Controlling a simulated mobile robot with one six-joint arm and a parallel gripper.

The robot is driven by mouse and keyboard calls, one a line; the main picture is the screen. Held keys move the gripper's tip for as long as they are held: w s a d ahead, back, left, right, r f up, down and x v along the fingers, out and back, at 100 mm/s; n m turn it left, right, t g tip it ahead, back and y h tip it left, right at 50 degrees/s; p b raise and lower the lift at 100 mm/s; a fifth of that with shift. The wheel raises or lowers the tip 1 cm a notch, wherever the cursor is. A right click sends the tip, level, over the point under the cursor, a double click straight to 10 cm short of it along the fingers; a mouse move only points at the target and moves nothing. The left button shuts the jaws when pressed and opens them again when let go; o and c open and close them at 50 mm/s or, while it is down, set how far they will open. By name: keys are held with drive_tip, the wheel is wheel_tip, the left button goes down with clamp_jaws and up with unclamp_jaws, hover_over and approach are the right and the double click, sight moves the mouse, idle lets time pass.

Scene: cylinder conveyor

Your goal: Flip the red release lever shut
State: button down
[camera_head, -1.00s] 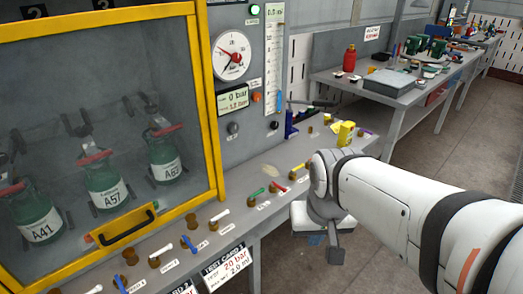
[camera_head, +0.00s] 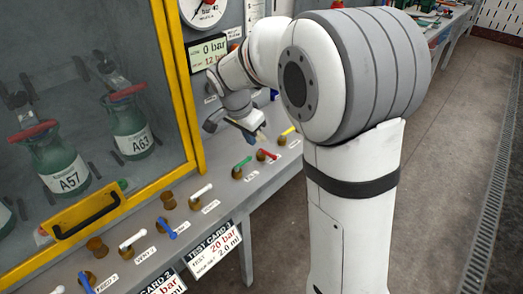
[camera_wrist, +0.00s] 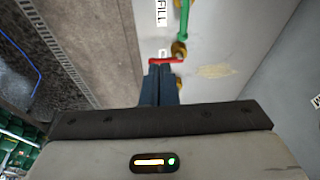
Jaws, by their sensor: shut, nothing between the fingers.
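The red lever (camera_head: 269,155) sits on a brass valve in the row along the grey bench ledge, between a green and a yellow lever. In the wrist view the red lever (camera_wrist: 168,61) lies crosswise just beyond my fingertips. My gripper (camera_head: 259,137) is shut and empty, pointing down over the ledge close behind the red lever. In the wrist view my gripper (camera_wrist: 160,68) has its dark fingers together at the lever's near side. I cannot tell whether they touch it.
The green lever (camera_head: 242,162) is beside the red one, and the yellow lever (camera_head: 288,131) is on its other side. White and blue levers continue left. A yellow-framed window (camera_head: 190,100) encloses green cylinders. A test card (camera_head: 213,247) hangs at the ledge front.

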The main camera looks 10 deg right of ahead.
sight(267, 154)
drive_tip(key=shift+a, duration=0.1)
drive_tip(key=b+x, duration=0.1)
drive_tip(key=x, duration=0.9)
drive_tip(key=shift+f, duration=0.25)
drive_tip(key=shift+w+d, duration=0.85)
drive_tip(key=shift+d, duration=0.1)
drive_tip(key=shift+w+d+f, duration=0.1)
drive_tip(key=shift+w+d, duration=0.25)
drive_tip(key=shift+d, duration=0.15)
